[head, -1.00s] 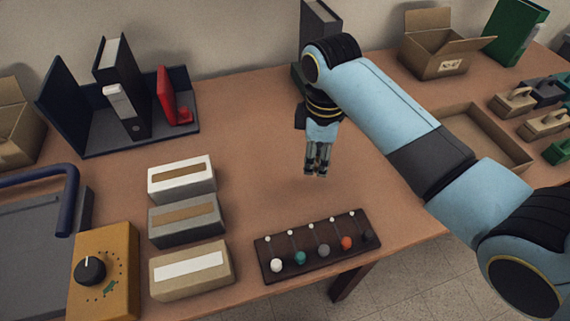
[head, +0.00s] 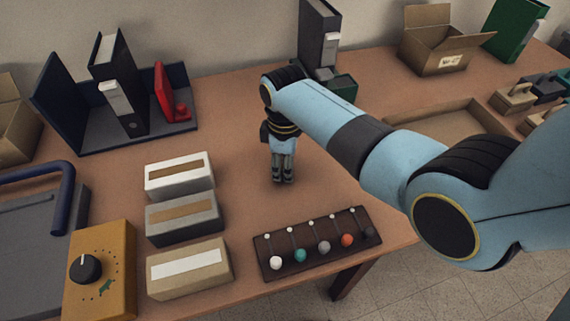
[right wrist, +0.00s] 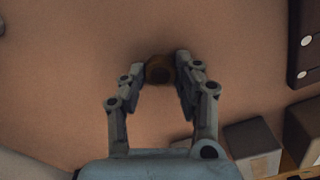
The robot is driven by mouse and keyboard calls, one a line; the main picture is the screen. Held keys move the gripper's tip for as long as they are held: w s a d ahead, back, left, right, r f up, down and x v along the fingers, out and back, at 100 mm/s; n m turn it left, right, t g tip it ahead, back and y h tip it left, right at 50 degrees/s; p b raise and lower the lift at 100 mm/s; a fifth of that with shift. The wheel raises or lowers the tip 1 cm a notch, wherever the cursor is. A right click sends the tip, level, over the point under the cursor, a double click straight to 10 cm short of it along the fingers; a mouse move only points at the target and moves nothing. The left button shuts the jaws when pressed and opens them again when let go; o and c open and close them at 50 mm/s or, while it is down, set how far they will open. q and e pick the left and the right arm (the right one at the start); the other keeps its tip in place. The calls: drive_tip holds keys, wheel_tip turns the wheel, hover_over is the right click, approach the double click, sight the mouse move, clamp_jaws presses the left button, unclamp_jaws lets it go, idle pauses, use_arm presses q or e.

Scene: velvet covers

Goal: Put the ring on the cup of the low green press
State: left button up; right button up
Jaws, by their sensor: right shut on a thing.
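My right gripper (head: 282,181) points down over the middle of the table. In the right wrist view its fingertips (right wrist: 161,75) are shut on a small brown round piece, the ring (right wrist: 159,68); its hole is too dark to make out. The ring is too small to see in the head view. A low green object (head: 343,88), seemingly the green press, stands at the back beside a tall grey binder. My right arm passes in front of it, and its cup cannot be made out. My left gripper is not in view.
A dark board with coloured balls (head: 265,243) lies near the front edge. Three boxes (head: 181,187) stand left of the gripper. A shallow tray (head: 470,109) and a cardboard box (head: 437,55) lie right. A navy bookend (head: 60,95) stands back left. The table around the gripper is clear.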

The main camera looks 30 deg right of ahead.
drive_tip(key=shift+f, duration=0.15)
drive_tip(key=o, duration=0.8)
